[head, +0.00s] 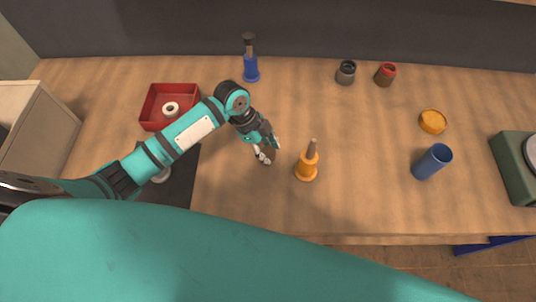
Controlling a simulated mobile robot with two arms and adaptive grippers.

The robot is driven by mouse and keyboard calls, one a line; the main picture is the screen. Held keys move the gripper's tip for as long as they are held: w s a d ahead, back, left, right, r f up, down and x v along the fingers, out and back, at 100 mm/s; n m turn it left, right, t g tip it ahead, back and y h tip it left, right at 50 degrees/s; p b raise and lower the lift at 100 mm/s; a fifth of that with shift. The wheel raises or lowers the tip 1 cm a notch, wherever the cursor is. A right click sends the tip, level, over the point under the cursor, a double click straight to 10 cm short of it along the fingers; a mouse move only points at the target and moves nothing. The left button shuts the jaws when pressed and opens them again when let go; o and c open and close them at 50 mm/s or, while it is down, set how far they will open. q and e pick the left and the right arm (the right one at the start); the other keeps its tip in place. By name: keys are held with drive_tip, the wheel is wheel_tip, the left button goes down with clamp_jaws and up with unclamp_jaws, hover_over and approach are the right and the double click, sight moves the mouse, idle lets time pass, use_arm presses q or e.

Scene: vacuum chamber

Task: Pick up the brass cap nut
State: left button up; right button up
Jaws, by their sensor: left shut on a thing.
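My left gripper (270,152) is over the middle of the wooden table, with its fingers pointing down and to the right. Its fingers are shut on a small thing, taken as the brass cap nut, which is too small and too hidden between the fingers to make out. No other brass cap nut shows clearly on the table. The gripper is just left of an orange cone-shaped holder (306,167) and apart from it. My right gripper is not in view.
A red tray (154,122) with a white ring stands left. A blue holder (251,70) is behind the gripper. Two small jars (346,73) (385,75), an orange dish (433,122), a blue cup (431,162) and a green scale-like device (512,160) are right.

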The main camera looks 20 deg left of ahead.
use_arm(q)
drive_tip(key=s+a+b, duration=0.1)
drive_tip(key=s+a, duration=0.2)
drive_tip(key=s+a+b, duration=0.1)
drive_tip(key=s+a, duration=0.2)
drive_tip(key=s, duration=0.1)
drive_tip(key=s+a+b, duration=0.1)
drive_tip(key=s+a, duration=0.2)
drive_tip(key=s, duration=0.1)
drive_tip(key=shift+s+r, duration=0.1)
drive_tip(key=shift+r, duration=0.2)
drive_tip(key=shift+s+a+r, duration=0.25)
drive_tip(key=shift+s+a, duration=0.2)
drive_tip(key=shift+s, duration=0.1)
